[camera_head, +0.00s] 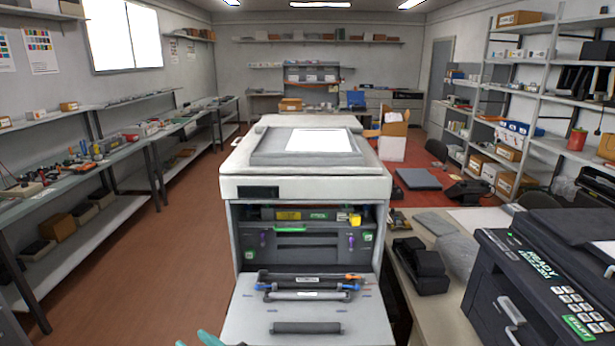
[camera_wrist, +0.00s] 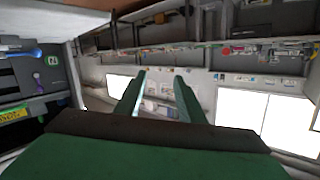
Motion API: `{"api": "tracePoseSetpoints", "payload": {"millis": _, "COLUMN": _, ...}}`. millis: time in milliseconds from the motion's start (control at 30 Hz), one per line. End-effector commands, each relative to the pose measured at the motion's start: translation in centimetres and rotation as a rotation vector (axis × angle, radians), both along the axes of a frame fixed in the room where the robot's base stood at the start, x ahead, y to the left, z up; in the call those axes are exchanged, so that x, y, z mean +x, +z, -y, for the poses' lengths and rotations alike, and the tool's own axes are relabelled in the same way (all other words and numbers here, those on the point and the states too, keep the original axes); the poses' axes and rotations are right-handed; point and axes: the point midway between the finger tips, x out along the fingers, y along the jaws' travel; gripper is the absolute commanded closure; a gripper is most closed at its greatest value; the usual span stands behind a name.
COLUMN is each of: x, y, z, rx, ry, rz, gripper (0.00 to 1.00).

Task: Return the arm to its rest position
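My gripper (camera_wrist: 161,90) shows in the wrist view with its two green fingers apart and nothing between them. In the head view, only a bit of teal (camera_head: 208,338) at the bottom edge shows, likely part of my gripper. The printer (camera_head: 305,186) stands in the centre with its front open. Toner cartridges (camera_head: 308,286) lie on its lowered front door (camera_head: 250,315). The wrist view looks sideways, with the printer's open interior (camera_wrist: 30,85) at its left edge, apart from the fingers.
A long workbench (camera_head: 105,160) with tools runs along the left wall. A table (camera_head: 430,310) at the right holds a black printer (camera_head: 560,265) and a dark cartridge (camera_head: 420,268). Shelves (camera_head: 540,90) line the right wall. The floor (camera_head: 150,275) left of the printer is clear.

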Motion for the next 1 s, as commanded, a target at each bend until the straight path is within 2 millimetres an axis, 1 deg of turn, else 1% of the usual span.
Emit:
{"api": "tracePoseSetpoints", "payload": {"millis": 33, "x": -0.6, "y": -0.9, "z": 0.1, "rx": 0.038, "ry": -0.039, "rz": -0.017, "gripper": 0.65}}
{"api": "tracePoseSetpoints", "payload": {"millis": 167, "x": -1.7, "y": -2.8, "z": 1.4, "rx": 0.116, "ry": -0.152, "rz": -0.041, "gripper": 0.65}}
{"api": "tracePoseSetpoints", "payload": {"millis": 367, "x": -4.4, "y": -6.3, "z": 4.2, "rx": 0.196, "ry": -0.327, "rz": -0.078, "gripper": 0.65}}
{"api": "tracePoseSetpoints", "payload": {"millis": 467, "x": -6.2, "y": -8.1, "z": 5.8, "rx": 0.219, "ry": -0.413, "rz": -0.094, "gripper": 0.65}}
{"api": "tracePoseSetpoints", "payload": {"millis": 567, "x": -8.5, "y": -10.0, "z": 7.3, "rx": 0.227, "ry": -0.491, "rz": -0.108, "gripper": 0.65}}
{"api": "tracePoseSetpoints", "payload": {"millis": 700, "x": -12.2, "y": -12.4, "z": 9.6, "rx": 0.221, "ry": -0.592, "rz": -0.123, "gripper": 0.65}}
{"api": "tracePoseSetpoints", "payload": {"millis": 867, "x": -16.8, "y": -14.6, "z": 13.1, "rx": 0.186, "ry": -0.706, "rz": -0.124, "gripper": 0.65}}
{"api": "tracePoseSetpoints", "payload": {"millis": 1000, "x": -21.2, "y": -15.9, "z": 16.1, "rx": 0.136, "ry": -0.789, "rz": -0.115, "gripper": 0.65}}
